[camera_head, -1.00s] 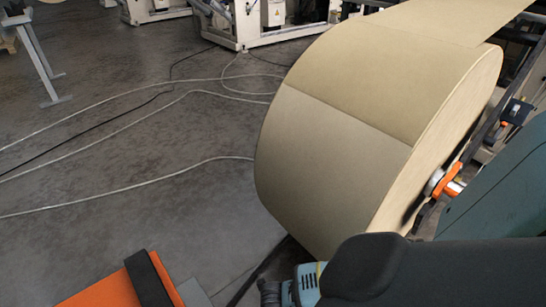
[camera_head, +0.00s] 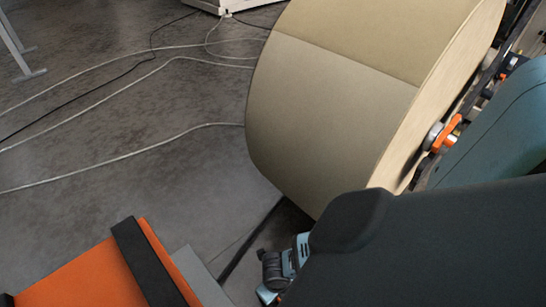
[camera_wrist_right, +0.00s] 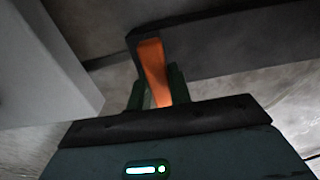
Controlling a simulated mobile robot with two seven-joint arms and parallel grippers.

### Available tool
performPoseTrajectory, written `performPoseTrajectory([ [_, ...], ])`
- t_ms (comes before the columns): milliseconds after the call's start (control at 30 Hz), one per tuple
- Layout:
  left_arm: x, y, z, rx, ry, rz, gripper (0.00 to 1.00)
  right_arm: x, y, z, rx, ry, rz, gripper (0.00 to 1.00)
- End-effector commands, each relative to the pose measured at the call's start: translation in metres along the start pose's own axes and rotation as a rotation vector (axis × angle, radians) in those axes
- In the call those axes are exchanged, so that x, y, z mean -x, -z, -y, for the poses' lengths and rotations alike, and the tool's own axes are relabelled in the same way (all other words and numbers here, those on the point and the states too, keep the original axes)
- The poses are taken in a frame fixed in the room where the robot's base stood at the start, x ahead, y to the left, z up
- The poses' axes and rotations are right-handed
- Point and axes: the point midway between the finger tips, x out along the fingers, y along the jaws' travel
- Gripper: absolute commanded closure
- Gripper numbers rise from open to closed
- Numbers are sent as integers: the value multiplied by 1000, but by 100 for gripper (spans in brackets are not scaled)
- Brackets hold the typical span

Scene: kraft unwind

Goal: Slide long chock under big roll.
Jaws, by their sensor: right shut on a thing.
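The big roll (camera_head: 340,110) of brown kraft paper fills the upper right of the head view. My right gripper (camera_wrist_right: 156,84) is shut on an orange grip (camera_wrist_right: 151,62) in the right wrist view. The grip appears to join a dark grey body (camera_wrist_right: 235,38), which may be the long chock; its full shape is hidden. In the head view my dark arm covers the floor right of the roll's lower edge, and the right gripper's jaws cannot be made out there. I cannot tell whether the chock touches the roll. My left gripper is in neither view.
An orange block with a black band (camera_head: 145,262) is at the lower left, beside a grey plate (camera_head: 203,277). A dark strip (camera_head: 248,245) runs along the floor towards the roll. Pale cables (camera_head: 110,172) cross the open floor at left. An orange-collared shaft end (camera_head: 444,135) sticks out of the roll.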

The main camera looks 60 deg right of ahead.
Motion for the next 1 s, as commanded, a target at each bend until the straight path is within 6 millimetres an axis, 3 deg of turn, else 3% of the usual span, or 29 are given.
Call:
performPoseTrajectory([
  [200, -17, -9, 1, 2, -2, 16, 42, -24, 0, 3, 0, 2, -1, 100],
  [600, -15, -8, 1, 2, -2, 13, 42, -21, 0, 41, 0, 2, 1, 100],
  [1000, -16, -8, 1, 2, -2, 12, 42, -21, 0, 52, 0, 1, 1, 100],
])
